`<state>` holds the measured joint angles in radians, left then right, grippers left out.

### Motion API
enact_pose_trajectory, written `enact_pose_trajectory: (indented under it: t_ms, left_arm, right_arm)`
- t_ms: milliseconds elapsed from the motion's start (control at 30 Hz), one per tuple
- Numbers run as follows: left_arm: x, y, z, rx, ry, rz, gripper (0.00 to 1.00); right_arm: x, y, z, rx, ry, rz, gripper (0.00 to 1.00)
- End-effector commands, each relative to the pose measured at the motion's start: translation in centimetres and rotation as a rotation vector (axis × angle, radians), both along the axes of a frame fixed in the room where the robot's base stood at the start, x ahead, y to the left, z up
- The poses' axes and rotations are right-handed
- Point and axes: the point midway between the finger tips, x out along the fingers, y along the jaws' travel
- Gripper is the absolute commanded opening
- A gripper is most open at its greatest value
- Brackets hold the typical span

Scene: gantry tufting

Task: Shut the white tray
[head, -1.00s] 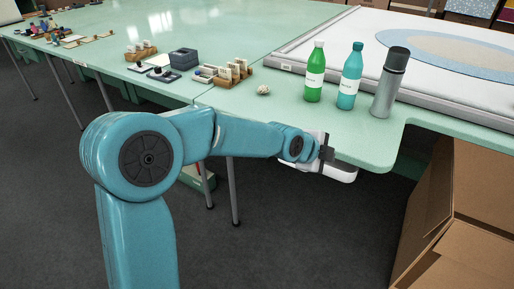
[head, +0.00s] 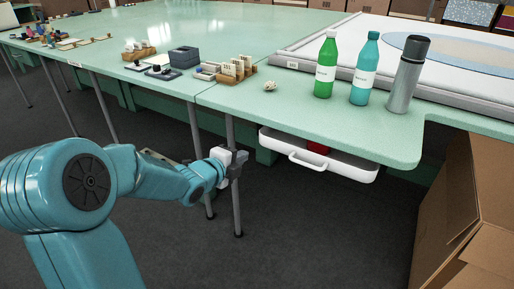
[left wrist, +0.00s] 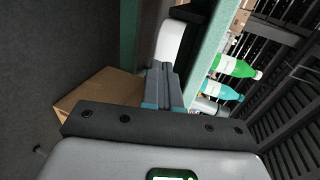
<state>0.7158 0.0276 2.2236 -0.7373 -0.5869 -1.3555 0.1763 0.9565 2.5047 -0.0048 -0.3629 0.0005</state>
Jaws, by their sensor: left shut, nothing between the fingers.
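The white tray (head: 350,166) hangs under the front edge of the green table and sticks out a little below it. Its front handle (head: 306,162) faces me, and part of a red thing (head: 318,147) shows inside. The rest of the tray is hidden under the tabletop. My left gripper (head: 240,158) is shut and empty, to the left of the tray and apart from it. In the left wrist view, its closed fingers (left wrist: 165,86) point toward a white part of the tray (left wrist: 170,42). My right gripper is not in view.
A green bottle (head: 325,68), a teal bottle (head: 364,72) and a grey flask (head: 407,76) stand on the table (head: 290,98) above the tray. A table leg (head: 236,205) is close to my left gripper. Cardboard boxes (head: 470,190) stand at the right.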

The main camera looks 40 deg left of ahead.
Motion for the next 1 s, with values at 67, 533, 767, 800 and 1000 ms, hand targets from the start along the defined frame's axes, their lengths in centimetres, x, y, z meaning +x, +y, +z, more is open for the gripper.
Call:
enact_pose_trajectory:
  t_ms: [67,533,767,800,1000]
  left_arm:
    - [1.8,0.3,-0.9,-0.001,0.000,-0.004,0.00]
    - [8.8,2.4,-1.8,0.000,0.000,-0.001,0.00]
    - [9.2,2.5,-1.7,0.000,0.000,0.000,0.00]
    - [9.2,2.5,-1.7,0.000,0.000,0.000,0.00]
    - [9.2,2.5,-1.7,0.000,0.000,-0.001,0.00]
  right_arm:
    - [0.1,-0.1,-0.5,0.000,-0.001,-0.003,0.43]
    - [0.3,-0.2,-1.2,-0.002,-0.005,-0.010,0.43]
    - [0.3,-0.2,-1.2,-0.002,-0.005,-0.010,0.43]
    - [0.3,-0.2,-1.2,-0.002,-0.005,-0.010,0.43]
    - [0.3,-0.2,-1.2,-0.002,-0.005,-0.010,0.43]
